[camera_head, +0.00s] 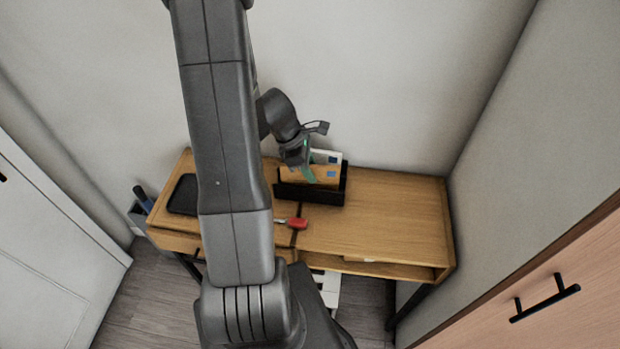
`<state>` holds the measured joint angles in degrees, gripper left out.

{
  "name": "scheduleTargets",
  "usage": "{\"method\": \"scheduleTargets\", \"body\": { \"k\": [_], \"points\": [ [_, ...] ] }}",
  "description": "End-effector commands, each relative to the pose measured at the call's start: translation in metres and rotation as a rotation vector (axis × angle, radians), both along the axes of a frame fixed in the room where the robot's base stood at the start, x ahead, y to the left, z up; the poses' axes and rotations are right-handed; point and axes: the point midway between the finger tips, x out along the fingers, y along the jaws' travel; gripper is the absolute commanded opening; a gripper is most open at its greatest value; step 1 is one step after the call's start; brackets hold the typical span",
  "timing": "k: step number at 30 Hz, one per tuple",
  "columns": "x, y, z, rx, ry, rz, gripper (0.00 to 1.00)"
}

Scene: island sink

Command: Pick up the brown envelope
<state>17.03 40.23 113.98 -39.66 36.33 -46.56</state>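The brown envelope (325,173) stands upright in a black letter holder (318,196) on the wooden desk. A blue patch shows on its front, and a white paper or envelope (328,156) shows behind it. My gripper (309,172), with green on its fingers, points down at the envelope's left upper part. It overlaps the envelope in this view. I cannot tell whether the fingers touch it or are open or shut. The gripper and holder hide part of the envelope.
The wooden desk (385,215) is clear right of the holder. A red-handled tool (296,223) lies near its front edge. A dark tray or tablet (184,194) lies at the left, partly behind my arm. Walls stand close behind and right; a black-handled cabinet (570,300) is at the lower right.

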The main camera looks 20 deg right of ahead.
Motion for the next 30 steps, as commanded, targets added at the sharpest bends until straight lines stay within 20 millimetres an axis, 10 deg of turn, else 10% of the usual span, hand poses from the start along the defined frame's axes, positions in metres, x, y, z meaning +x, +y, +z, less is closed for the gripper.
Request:
{"method": "scheduleTargets", "body": {
  "k": [30],
  "points": [
    [-0.003,-0.006,-0.022,-0.001,-0.001,-0.001,0.36]
  ]
}}
